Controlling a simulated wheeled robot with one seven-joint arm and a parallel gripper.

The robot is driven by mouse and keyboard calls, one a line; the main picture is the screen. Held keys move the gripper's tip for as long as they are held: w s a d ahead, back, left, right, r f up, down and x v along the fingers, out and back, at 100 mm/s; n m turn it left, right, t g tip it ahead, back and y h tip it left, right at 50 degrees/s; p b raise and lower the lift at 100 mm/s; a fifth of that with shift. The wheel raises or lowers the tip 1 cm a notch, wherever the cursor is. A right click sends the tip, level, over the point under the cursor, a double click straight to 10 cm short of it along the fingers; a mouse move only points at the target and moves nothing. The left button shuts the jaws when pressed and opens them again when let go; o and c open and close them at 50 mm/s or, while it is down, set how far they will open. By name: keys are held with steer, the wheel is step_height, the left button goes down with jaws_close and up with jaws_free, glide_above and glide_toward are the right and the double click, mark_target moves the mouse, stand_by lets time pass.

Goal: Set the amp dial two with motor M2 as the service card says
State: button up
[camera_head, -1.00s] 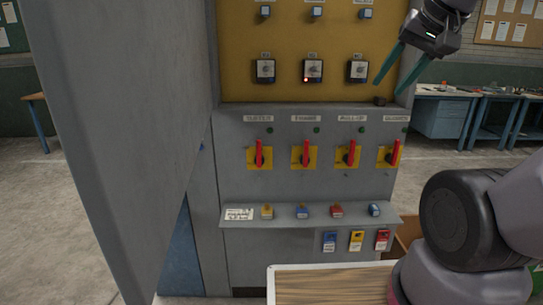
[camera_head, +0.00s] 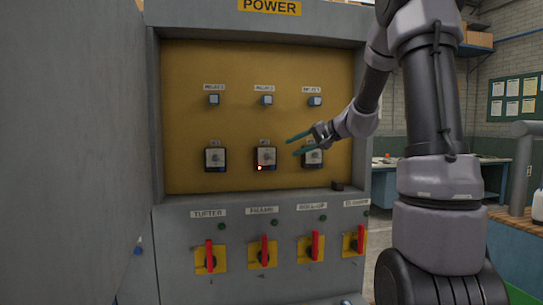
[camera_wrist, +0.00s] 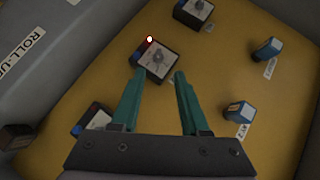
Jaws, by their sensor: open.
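Amp dial two (camera_head: 264,157) is the middle of three dark square dials with pale faces on the yellow panel. A small red light glows at its lower left in the head view. The same lit dial (camera_wrist: 157,60) shows in the wrist view, just beyond the fingertips. My gripper (camera_head: 290,147) is open, with teal fingers apart and pointing left towards this dial. In the wrist view the fingers (camera_wrist: 159,75) hold nothing, and I see no clear contact. The dial's pointer setting is too small to read. The service card is outside the current views.
Another dial (camera_head: 215,158) sits to the left; the right dial (camera_head: 312,158) is partly behind my gripper. Red-handled switches on yellow plates (camera_head: 262,252) line the grey panel below. A small dark block (camera_head: 337,186) sits on the ledge. A grey cabinet wall (camera_head: 75,150) stands left.

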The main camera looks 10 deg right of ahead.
mark_target(267, 157)
steer(key=w+d+x, duration=0.1)
steer(key=x, duration=1)
steer(key=shift+w, duration=0.15)
steer(key=shift+c, duration=0.3)
jaws_close()
